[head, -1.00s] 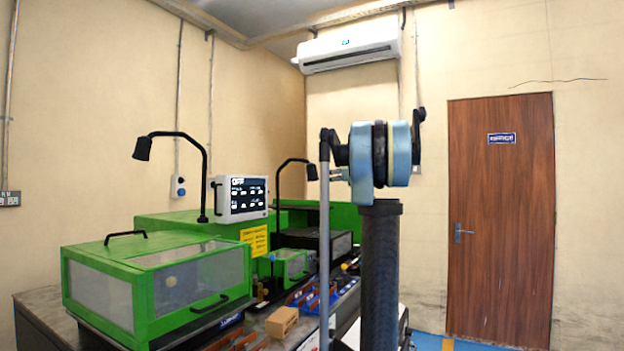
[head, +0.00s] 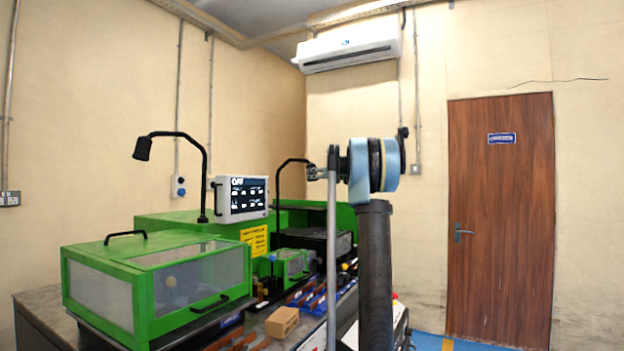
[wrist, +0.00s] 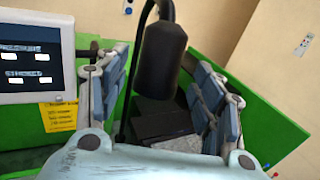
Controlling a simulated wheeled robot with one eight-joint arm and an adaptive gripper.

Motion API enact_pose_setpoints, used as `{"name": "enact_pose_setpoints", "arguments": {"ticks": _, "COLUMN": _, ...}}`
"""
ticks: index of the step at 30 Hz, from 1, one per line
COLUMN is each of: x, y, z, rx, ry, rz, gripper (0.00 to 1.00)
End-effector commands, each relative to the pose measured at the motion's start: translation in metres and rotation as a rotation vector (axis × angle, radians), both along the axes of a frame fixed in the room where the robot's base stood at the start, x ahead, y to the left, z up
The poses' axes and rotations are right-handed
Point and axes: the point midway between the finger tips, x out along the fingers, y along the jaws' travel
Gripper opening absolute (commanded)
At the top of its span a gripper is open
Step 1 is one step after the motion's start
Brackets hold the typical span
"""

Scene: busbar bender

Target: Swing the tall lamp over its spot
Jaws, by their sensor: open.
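A black gooseneck lamp (head: 281,178) stands behind the monitor in the head view, its arm curving over to the right. Its head is hidden there by my gripper (head: 318,173). In the wrist view the dark lamp head (wrist: 160,60) hangs between the two blue-padded fingers of my gripper (wrist: 158,75). The fingers are open, with a visible gap on each side of the head. A second black gooseneck lamp (head: 205,165) stands at the left in front of the monitor, its head at upper left and clear of my gripper.
A monitor (head: 243,198) stands between the lamps and shows at left in the wrist view (wrist: 30,52). A green machine with a clear cover (head: 160,285) fills the bench's left. A cardboard box (head: 282,322) lies on the bench. Open floor and a brown door (head: 500,220) are at right.

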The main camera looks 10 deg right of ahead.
Motion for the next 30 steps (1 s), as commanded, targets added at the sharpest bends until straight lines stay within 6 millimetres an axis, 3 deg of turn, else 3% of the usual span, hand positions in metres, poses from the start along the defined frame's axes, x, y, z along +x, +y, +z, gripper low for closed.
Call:
{"name": "enact_pose_setpoints", "arguments": {"ticks": 9, "x": 0.033, "y": 0.019, "z": 0.000, "rx": 0.000, "ry": 0.000, "rz": 0.002, "gripper": 0.61}}
{"name": "enact_pose_setpoints", "arguments": {"ticks": 21, "x": 0.038, "y": 0.021, "z": 0.000, "rx": 0.000, "ry": 0.000, "rz": 0.000, "gripper": 0.61}}
{"name": "enact_pose_setpoints", "arguments": {"ticks": 30, "x": 0.038, "y": 0.021, "z": 0.000, "rx": 0.000, "ry": 0.000, "rz": 0.000, "gripper": 0.00}}
